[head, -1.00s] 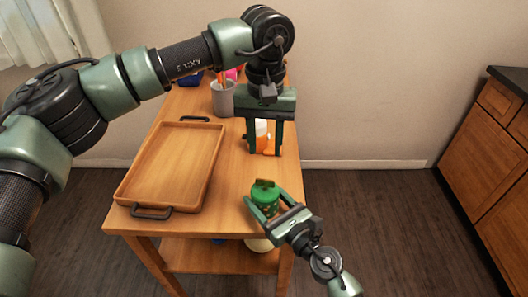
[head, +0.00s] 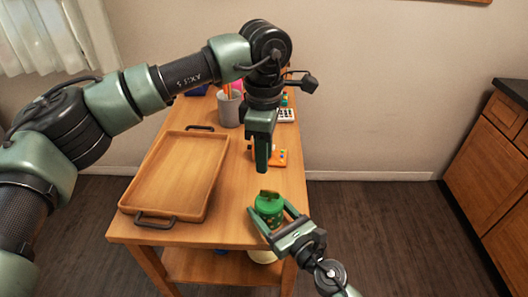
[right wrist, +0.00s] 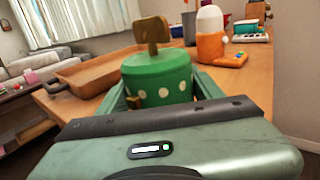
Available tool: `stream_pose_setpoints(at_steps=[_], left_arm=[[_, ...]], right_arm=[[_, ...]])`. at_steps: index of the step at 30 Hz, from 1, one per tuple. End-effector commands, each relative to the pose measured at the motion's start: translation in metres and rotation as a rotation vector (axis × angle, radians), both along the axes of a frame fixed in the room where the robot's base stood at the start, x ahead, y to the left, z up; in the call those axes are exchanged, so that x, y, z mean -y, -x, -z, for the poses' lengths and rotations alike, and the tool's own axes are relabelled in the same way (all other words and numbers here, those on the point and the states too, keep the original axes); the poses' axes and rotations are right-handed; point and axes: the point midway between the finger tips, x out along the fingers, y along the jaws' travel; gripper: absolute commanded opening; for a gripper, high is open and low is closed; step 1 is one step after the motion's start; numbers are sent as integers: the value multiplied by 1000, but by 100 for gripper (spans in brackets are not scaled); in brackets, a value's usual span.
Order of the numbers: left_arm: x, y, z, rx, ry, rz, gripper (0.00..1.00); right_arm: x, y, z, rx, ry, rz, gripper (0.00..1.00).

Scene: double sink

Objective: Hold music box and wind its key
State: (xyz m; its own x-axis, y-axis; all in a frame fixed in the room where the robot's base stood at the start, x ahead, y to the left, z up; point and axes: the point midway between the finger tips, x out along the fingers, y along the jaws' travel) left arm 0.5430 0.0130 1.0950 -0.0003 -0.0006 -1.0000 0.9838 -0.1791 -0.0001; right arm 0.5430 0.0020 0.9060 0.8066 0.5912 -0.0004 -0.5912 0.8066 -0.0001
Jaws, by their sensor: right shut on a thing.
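The music box (head: 269,211) is a round green box with pale dots, upright at the near right part of the table. Its flat brown key (head: 268,195) stands up from the lid. My right gripper (head: 276,222) is shut on the music box's sides. The right wrist view shows the box (right wrist: 158,82) between the fingers and the key (right wrist: 152,32) clear above the lid. My left gripper (head: 262,158) points down, beyond and above the box, touching nothing I can see. Its fingers line up edge-on, so their gap is hidden.
A wooden tray (head: 133,194) with dark handles fills the table's left side. An orange and white item (right wrist: 217,48) stands behind the music box. A grey pencil cup (head: 228,110) and a calculator-like item (head: 286,115) are at the back. Floor lies open to the right.

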Motion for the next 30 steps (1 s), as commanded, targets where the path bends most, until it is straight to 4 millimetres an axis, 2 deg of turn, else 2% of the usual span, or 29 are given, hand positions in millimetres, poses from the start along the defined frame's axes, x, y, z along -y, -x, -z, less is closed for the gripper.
stream_pose_setpoints(at_steps=[5,12,18,24,30], left_arm=[[0,1,23,-3,-2,-3,31],[0,1,70,-4,-2,-2,31],[-1,0,101,-2,-2,-2,31],[0,0,115,-1,-1,-1,31],[0,0,117,0,-1,0,31]], right_arm=[[0,0,0,1,-1,0,20],[0,0,0,1,-1,0,20],[0,0,0,1,-1,0,20],[0,0,0,1,-1,0,20],[0,0,0,0,0,0,20]])
